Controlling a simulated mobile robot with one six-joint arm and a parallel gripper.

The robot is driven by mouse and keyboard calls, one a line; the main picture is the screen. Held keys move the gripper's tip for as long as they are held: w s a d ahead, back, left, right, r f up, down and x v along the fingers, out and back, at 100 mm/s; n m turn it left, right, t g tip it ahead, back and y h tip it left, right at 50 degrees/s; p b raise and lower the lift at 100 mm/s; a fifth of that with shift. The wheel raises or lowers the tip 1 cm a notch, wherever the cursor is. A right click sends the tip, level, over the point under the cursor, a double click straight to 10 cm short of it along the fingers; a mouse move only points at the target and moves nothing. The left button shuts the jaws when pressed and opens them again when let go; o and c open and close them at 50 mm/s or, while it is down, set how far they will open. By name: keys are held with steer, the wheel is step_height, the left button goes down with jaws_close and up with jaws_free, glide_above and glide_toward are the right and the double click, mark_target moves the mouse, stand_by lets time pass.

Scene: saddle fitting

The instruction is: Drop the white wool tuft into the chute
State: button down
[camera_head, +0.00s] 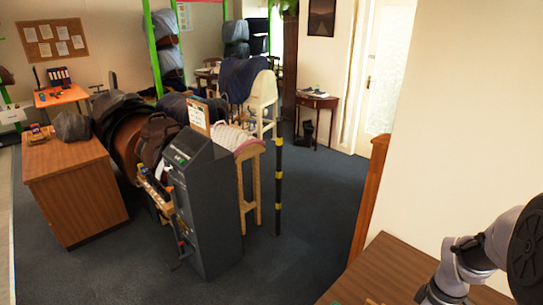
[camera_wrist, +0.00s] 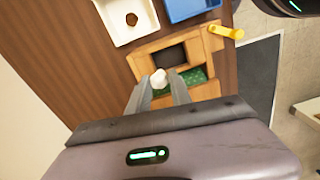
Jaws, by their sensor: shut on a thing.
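In the wrist view my gripper (camera_wrist: 158,90) is shut on the white wool tuft (camera_wrist: 159,76), which shows as a small pale lump between the fingertips. Just beyond the tuft is a wooden frame (camera_wrist: 140,65) with a dark rectangular opening (camera_wrist: 171,56) and a green patterned patch (camera_wrist: 198,76) beside it. The opening may be the chute; I cannot tell for sure. The tuft overlaps the frame's near left part in the picture, and its height above it is unclear. In the head view the gripper and tuft are out of sight.
A white tray (camera_wrist: 108,12) with a brown spot and a blue tray (camera_wrist: 190,10) lie beyond the frame on the brown wooden table (camera_wrist: 60,50). A yellow handle (camera_wrist: 226,32) sticks out at the frame's right. In the head view, a dark grey cabinet (camera_head: 205,210) stands mid-floor.

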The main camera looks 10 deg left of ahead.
steer(key=f+b, duration=0.2)
steer(key=f, duration=0.1)
steer(key=f+b, duration=0.2)
steer(key=shift+s+f, duration=0.25)
steer(key=shift+r, duration=0.15)
steer(key=c, duration=1.1)
jaws_free()
step_height(320, 180, up, 18)
steer(key=p, duration=0.5)
steer(key=shift+f, duration=0.25)
